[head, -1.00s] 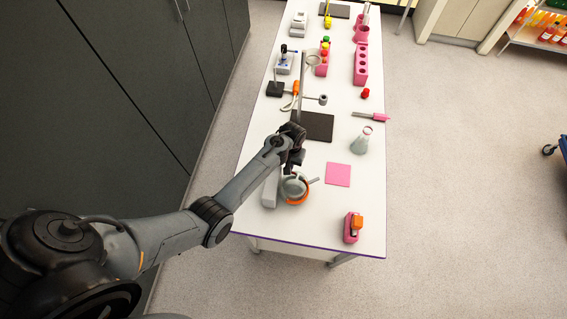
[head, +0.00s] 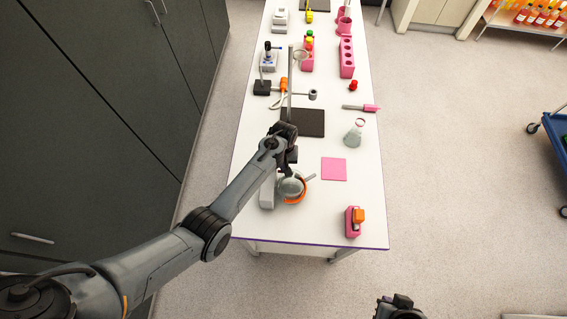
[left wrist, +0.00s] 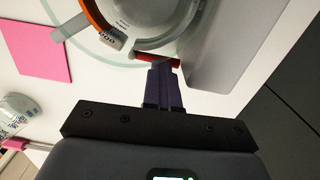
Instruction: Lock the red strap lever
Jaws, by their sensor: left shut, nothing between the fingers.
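The red strap lever (left wrist: 143,57) shows in the left wrist view as a short red bar at the rim of a rounded grey-white vessel (left wrist: 140,14). An orange strap (left wrist: 97,18) curves along the vessel's side. In the head view the vessel (head: 290,187) stands on the near half of the bench, and the lever is too small to make out. My left gripper (left wrist: 163,66) is shut and empty, its fingertips right at the lever; I cannot tell if they touch. It also shows above the vessel in the head view (head: 292,170). My right gripper's fingers are not visible.
A grey block-like body (head: 267,191) stands left of the vessel. A pink square (head: 334,169) lies to its right, with a flask (head: 354,132) beyond. A pink holder with an orange top (head: 354,222) is near the front edge. A dark mat (head: 303,122) lies behind.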

